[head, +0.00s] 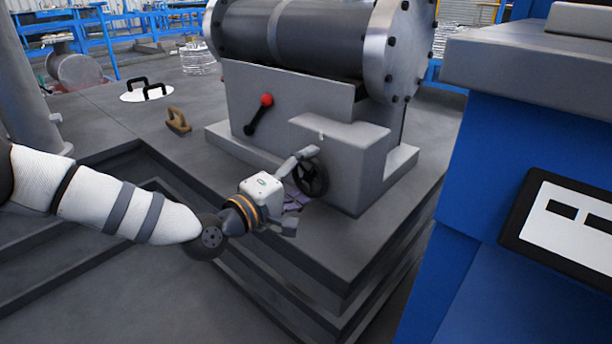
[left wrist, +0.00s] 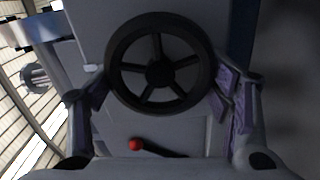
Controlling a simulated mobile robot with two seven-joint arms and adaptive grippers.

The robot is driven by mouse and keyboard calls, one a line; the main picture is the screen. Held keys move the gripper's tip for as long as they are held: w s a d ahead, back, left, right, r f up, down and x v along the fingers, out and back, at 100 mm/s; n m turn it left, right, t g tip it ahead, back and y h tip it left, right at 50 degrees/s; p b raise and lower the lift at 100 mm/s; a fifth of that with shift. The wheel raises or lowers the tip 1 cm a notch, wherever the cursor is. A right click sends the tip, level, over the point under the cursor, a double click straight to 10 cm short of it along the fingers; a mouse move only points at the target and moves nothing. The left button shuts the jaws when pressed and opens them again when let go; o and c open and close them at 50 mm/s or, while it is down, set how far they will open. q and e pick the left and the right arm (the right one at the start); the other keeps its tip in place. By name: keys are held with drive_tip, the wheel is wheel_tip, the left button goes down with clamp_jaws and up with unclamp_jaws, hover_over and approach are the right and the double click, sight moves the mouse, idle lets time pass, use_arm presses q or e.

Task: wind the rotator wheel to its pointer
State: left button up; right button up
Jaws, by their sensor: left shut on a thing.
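The rotator wheel (head: 312,178) is a dark spoked handwheel on the side of a grey box under the flanged shell (head: 320,40). In the left wrist view the wheel (left wrist: 158,73) faces the camera. A small pale peg, likely the pointer (head: 321,134), sits on the box above the wheel; it also shows left of the wheel in the left wrist view (left wrist: 90,68). My left gripper (head: 300,180) is shut on the wheel, one finger on each side of its rim. I cannot make out a mark on the wheel. My right gripper is not in view.
A lever with a red knob (head: 266,100) stands out from the grey base left of the wheel. A brown-handled block (head: 178,120) and a white disc with black handles (head: 147,91) lie on the deck. A blue cabinet (head: 490,180) rises at the right.

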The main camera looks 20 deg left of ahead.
use_arm(q)
drive_tip(key=shift+f+n, duration=0.1)
drive_tip(key=shift+n, duration=0.4)
idle(0.3)
drive_tip(key=o, duration=1.1)
drive_tip(key=shift+d, duration=0.1)
drive_tip(key=shift+o, duration=0.2)
drive_tip(key=v, duration=1.2)
